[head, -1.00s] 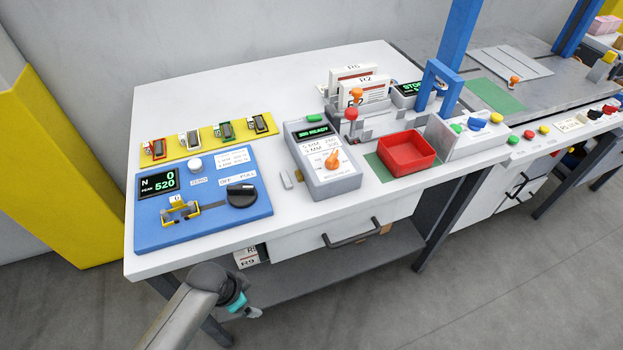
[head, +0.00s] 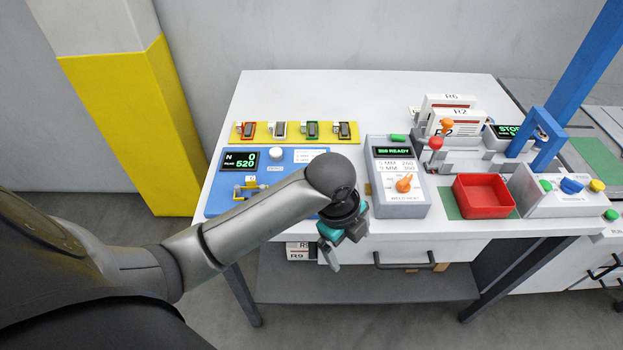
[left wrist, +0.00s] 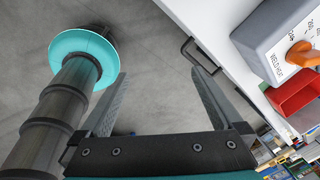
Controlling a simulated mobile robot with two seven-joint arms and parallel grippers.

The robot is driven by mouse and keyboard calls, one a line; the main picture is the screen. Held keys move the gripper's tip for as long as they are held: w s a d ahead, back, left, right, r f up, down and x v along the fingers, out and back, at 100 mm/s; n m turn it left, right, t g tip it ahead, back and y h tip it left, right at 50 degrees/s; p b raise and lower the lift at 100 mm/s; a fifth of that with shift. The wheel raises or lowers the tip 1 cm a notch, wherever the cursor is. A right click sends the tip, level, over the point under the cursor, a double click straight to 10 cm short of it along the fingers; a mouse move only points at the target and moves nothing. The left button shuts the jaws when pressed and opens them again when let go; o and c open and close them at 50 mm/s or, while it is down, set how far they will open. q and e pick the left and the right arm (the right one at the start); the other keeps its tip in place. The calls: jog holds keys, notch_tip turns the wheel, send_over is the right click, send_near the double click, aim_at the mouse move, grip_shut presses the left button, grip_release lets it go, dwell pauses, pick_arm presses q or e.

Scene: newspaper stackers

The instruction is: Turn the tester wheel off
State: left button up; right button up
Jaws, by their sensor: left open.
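The blue tester panel (head: 225,205) lies at the left of the white bench. Its display (head: 239,161) reads N 0 and peak 520. The black wheel at the panel's right side, beside the OFF and PULL labels, is hidden behind my left arm in the head view. My left gripper (head: 342,240) is in front of the bench's front edge, near the tester's right side. In the left wrist view its fingers (left wrist: 160,95) are apart and empty. My right gripper is not in view.
A grey device with an orange knob (head: 404,183) stands right of the tester; the knob also shows in the left wrist view (left wrist: 303,54). A red tray (head: 484,196) is further right. A drawer handle (head: 405,262) juts out below the bench top. A yellow-and-white pillar (head: 130,110) stands left.

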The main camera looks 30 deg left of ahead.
pick_arm(q)
jog(key=w+a+r+m+g+y, duration=0.1)
jog(key=w+a+r+m, duration=0.4)
jog(key=a+r+m, duration=0.25)
jog(key=w+a+r+m+g+y, duration=0.1)
jog(key=w+a+r+m, duration=0.45)
jog(key=a+r, duration=0.2)
jog(key=f, duration=0.5)
jog(key=f+b, duration=0.1)
jog(key=f, duration=0.4)
jog(key=f+b, duration=0.1)
jog(key=f, duration=0.4)
jog(key=shift+s+f, duration=0.15)
jog(key=shift+s, duration=0.15)
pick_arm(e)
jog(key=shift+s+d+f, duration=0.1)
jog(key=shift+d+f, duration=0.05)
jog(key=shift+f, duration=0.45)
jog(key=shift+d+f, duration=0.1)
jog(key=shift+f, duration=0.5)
pick_arm(q)
jog(key=c, duration=1.2)
jog(key=shift+c, duration=0.2)
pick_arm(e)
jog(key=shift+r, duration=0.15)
